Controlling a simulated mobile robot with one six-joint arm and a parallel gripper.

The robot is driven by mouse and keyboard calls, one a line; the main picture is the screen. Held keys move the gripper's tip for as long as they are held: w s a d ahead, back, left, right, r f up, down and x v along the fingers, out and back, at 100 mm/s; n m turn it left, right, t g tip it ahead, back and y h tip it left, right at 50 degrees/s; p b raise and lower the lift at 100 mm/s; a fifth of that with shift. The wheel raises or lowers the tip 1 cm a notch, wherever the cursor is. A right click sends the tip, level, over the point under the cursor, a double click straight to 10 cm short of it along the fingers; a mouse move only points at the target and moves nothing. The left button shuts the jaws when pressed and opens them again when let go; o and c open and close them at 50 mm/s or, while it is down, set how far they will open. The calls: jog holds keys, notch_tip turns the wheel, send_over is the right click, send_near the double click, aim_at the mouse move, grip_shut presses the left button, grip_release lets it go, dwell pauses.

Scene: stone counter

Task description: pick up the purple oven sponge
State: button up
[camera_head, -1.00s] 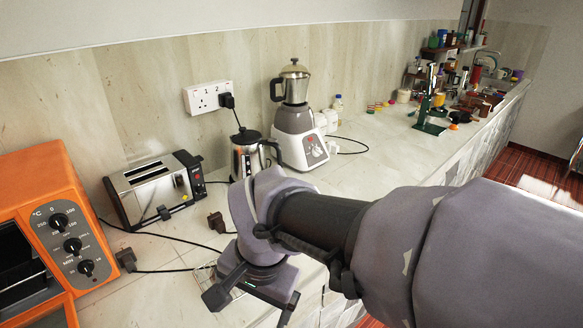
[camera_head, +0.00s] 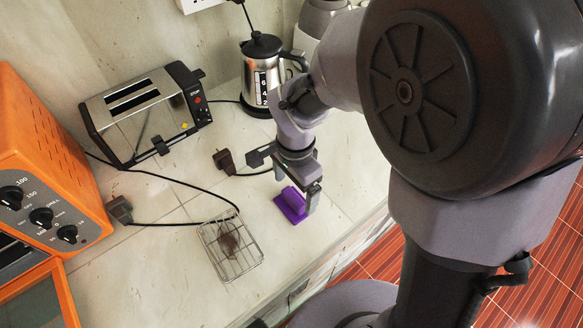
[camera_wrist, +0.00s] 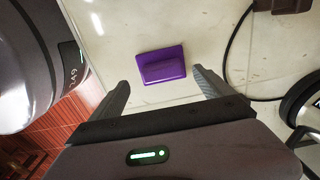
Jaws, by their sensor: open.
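The purple oven sponge (camera_head: 291,204) lies on the stone counter, partly covered by my gripper in the head view. In the wrist view the sponge (camera_wrist: 161,66) shows whole, a flat purple pad with a raised block on it. My gripper (camera_head: 295,183) is above the sponge in the head view. Its fingers (camera_wrist: 160,90) are spread wide and empty in the wrist view, with the sponge ahead of them and between their lines. I see no contact with the sponge.
A wire rack (camera_head: 230,248) with a brown item lies left of the sponge. A black plug (camera_head: 225,161) and cable lie behind it. A toaster (camera_head: 145,113), a steel kettle (camera_head: 262,75) and an orange oven (camera_head: 40,165) stand around. The counter's front edge is close by.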

aim_at(294, 197)
notch_tip(294, 197, down, 5)
jog(key=b, duration=0.2)
jog(key=shift+w+a+b, duration=0.1)
jog(key=shift+w+b, duration=0.05)
jog(key=shift+b, duration=0.2)
jog(key=shift+r, duration=0.15)
jog(key=c, duration=1.4)
jog(key=shift+c, duration=0.2)
